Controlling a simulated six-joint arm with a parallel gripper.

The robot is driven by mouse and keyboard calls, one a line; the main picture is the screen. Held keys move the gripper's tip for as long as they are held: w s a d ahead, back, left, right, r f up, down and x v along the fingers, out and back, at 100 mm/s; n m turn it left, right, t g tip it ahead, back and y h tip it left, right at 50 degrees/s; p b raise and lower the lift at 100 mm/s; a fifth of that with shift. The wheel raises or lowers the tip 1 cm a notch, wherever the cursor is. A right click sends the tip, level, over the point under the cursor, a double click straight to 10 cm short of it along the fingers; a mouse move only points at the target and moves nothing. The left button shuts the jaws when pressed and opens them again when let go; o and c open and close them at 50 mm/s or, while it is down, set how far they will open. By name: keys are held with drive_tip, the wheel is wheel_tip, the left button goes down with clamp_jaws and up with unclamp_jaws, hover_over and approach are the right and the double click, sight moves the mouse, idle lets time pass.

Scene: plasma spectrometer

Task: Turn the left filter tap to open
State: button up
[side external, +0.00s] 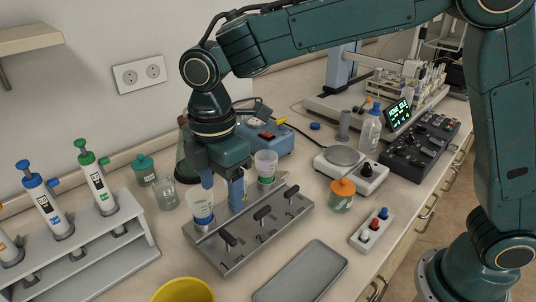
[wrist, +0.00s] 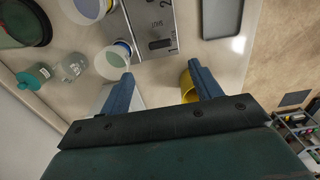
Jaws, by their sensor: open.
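The grey filter manifold (side external: 225,262) stands on the bench with three black taps along its front. In the wrist view a black tap handle (wrist: 160,44) lies on the manifold's near end, ahead of the space between my fingers. A clear filter cup with a blue band (side external: 200,204) stands behind the left tap. My gripper (side external: 222,188) is open and empty above the manifold, apart from the left tap. Both fingers (wrist: 161,72) show in the wrist view.
Another cup (side external: 265,162) stands at the manifold's far side. A grey tray (side external: 302,275) lies in front, and a yellow bowl (side external: 183,291) is at the near left. A rack of pipettes (side external: 95,255) stands left.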

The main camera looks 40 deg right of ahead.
drive_tip(key=shift+r, duration=1.5)
drive_tip(key=shift+r, duration=0.1)
wheel_tip(320, 180, up, 8)
idle(0.4)
drive_tip(key=s+d+r+m+t, duration=0.1)
drive_tip(key=s+d+m, duration=0.35)
drive_tip(key=d, duration=0.35)
drive_tip(key=s+d+r+m+t, duration=0.1)
drive_tip(key=s+d+m+t, duration=0.1)
drive_tip(key=s+d+m, duration=0.45)
drive_tip(key=s+d+f+m+t, duration=0.2)
drive_tip(key=s+d+f+m, duration=0.5)
drive_tip(key=s+d, duration=0.2)
drive_tip(key=shift+s+d+t, duration=0.3)
drive_tip(key=shift+d, duration=0.45)
